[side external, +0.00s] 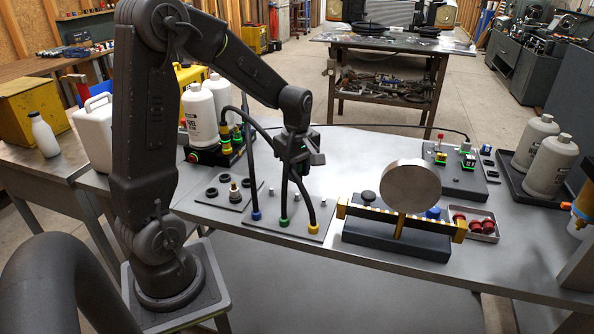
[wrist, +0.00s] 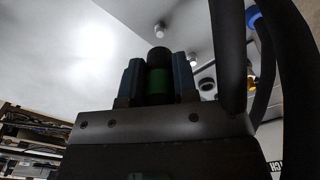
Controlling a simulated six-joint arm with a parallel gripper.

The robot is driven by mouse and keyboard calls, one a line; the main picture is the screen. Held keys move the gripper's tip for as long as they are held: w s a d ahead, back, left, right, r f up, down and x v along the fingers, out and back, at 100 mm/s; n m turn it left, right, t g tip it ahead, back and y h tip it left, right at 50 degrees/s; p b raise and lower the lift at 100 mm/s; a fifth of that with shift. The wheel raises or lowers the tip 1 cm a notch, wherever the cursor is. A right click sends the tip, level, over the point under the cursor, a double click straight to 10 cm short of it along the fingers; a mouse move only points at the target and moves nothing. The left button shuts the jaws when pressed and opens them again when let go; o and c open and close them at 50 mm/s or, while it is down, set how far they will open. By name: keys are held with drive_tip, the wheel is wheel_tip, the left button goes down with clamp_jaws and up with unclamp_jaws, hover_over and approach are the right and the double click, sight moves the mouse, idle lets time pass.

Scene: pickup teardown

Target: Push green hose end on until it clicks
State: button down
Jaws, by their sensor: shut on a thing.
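My gripper (side external: 293,165) is above the bench, pointing down over the hose plate. In the wrist view its two bluish fingers (wrist: 157,80) are shut on the green-banded hose end (wrist: 157,84), with a dark part showing beyond the band. In the side view a dark hose runs from my gripper down to a green collar (side external: 283,222) on the plate (side external: 268,232). A blue collar (side external: 256,216) stands to its left and a yellow collar (side external: 313,229) to its right. My gripper hides the held end in the side view, and whether it touches a fitting cannot be told.
Dark hoses arch close beside my gripper. A block with yellow and green fittings (side external: 227,146) stands behind left, next to white bottles (side external: 200,112). A round grey disc on a stand (side external: 410,187) is at right. A tray of red parts (side external: 474,224) lies beyond it.

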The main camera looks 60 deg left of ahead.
drive_tip(key=s+a+r+n, duration=0.1)
drive_tip(key=a+r+n, duration=0.1)
drive_tip(key=a, duration=0.8)
drive_tip(key=s+a+r+n, duration=0.2)
drive_tip(key=a+r, duration=0.1)
drive_tip(key=a, duration=0.7)
drive_tip(key=s+a+r+n, duration=0.1)
drive_tip(key=s+a+r, duration=0.1)
drive_tip(key=a, duration=0.8)
drive_tip(key=shift+s+a+r+n, duration=0.25)
drive_tip(key=shift+a+r+n, duration=0.15)
drive_tip(key=shift+r, duration=0.25)
drive_tip(key=shift+s+a, duration=0.15)
drive_tip(key=shift+f, duration=2.45)
drive_tip(key=shift+f, duration=1.45)
drive_tip(key=c, duration=0.8)
unclamp_jaws()
drive_tip(key=shift+r, duration=0.1)
